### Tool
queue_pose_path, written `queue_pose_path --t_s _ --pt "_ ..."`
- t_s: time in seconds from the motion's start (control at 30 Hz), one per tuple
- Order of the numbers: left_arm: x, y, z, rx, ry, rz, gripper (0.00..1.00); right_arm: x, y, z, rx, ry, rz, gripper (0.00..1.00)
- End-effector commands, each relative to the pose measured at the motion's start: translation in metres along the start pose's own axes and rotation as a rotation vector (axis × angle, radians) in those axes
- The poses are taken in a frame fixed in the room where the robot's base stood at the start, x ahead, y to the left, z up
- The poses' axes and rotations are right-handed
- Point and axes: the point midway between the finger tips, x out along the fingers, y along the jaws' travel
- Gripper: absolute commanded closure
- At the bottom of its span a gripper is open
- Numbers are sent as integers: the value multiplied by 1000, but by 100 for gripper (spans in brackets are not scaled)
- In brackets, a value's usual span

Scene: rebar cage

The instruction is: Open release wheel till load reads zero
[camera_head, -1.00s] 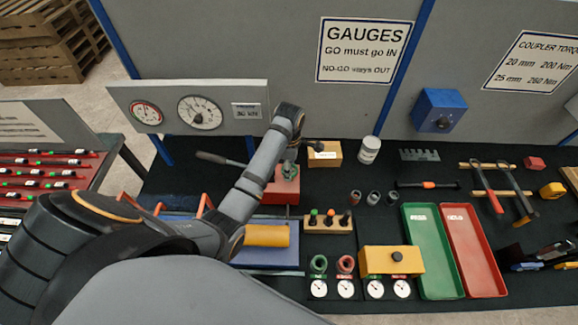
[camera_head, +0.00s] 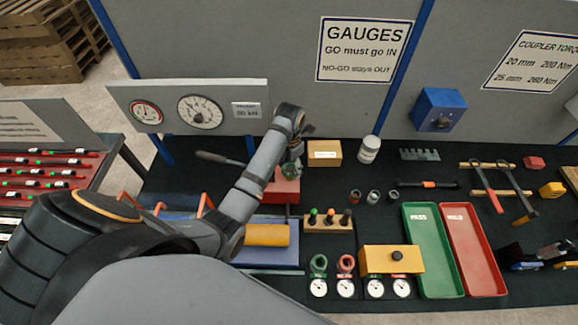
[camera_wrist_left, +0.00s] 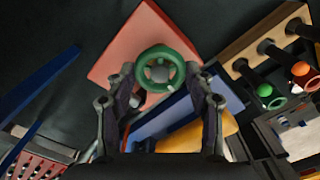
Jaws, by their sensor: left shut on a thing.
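The green release wheel (camera_wrist_left: 160,68) sits on a red block, the pump body (camera_wrist_left: 128,38), which also shows in the head view (camera_head: 284,192). My left gripper (camera_wrist_left: 160,76) is shut on the wheel, one finger on each side of its rim. In the head view my left gripper (camera_head: 291,168) reaches down over the red block and hides part of the wheel. My right gripper is out of view.
A grey lever handle (camera_head: 218,158) lies left of the red block. A yellow cylinder (camera_head: 266,235) is in front, on a blue base. A wooden rack with coloured-tip tools (camera_head: 328,224) and a yellow box (camera_head: 324,153) stand close on the right.

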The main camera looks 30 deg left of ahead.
Motion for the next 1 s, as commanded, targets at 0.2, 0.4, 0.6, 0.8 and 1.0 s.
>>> queue_pose_path --t_s 0.2,0.4,0.6,0.8,1.0 --pt "-3 1 3 -118 -9 5 78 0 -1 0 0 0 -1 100" --pt "-4 1 3 -179 -10 5 78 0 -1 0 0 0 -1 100" --pt "-4 2 3 -202 -11 6 78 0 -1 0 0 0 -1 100" --pt "-4 2 3 -205 -12 7 78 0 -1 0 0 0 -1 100" --pt "-4 2 4 -205 -13 7 43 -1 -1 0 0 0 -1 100"
